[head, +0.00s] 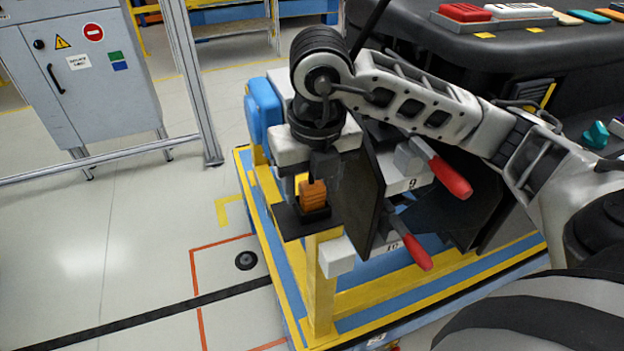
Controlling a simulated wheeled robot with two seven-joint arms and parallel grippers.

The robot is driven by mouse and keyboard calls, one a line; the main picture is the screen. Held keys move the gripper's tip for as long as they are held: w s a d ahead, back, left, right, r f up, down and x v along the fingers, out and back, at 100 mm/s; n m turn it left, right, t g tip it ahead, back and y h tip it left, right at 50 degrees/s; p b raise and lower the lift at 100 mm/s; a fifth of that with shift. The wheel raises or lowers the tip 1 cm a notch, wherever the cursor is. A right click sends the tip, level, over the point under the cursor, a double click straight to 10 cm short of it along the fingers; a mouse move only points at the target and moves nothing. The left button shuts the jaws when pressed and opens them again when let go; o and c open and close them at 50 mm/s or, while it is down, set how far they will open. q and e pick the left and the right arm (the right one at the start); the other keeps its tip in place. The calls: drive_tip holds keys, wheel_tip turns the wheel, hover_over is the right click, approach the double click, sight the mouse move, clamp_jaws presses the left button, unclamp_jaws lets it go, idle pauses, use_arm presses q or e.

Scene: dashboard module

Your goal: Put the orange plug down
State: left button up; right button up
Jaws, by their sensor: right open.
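The orange plug (313,196) stands upright on a small black plate (290,224) at the top of a yellow post. Its base meets a dark holder on the plate. My right gripper (318,180) points down directly over the plug, with its dark fingers open around or just at the plug's top. The fingers partly hide the plug, and I cannot tell whether they touch it. My left gripper is not in view.
Right of the post are dark panels with red-handled clamps (450,176) on a blue and yellow frame (318,290). A blue part (264,104) stands behind. A dark dashboard (500,60) lies at the upper right. The floor to the left is open, before a grey cabinet (85,75).

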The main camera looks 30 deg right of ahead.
sight(315, 189)
use_arm(q)
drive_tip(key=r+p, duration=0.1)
drive_tip(key=p, duration=0.1)
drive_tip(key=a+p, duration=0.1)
drive_tip(key=p, duration=0.1)
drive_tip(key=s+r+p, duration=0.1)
drive_tip(key=p, duration=0.1)
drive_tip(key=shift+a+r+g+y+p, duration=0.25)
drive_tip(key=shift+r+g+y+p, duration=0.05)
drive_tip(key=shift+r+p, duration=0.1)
use_arm(e)
wheel_tip(315, 189, up, 12)
drive_tip(key=s, duration=0.1)
drive_tip(key=shift+s+a+f, duration=0.15)
drive_tip(key=shift+s+a, duration=0.05)
drive_tip(key=shift+f, duration=0.1)
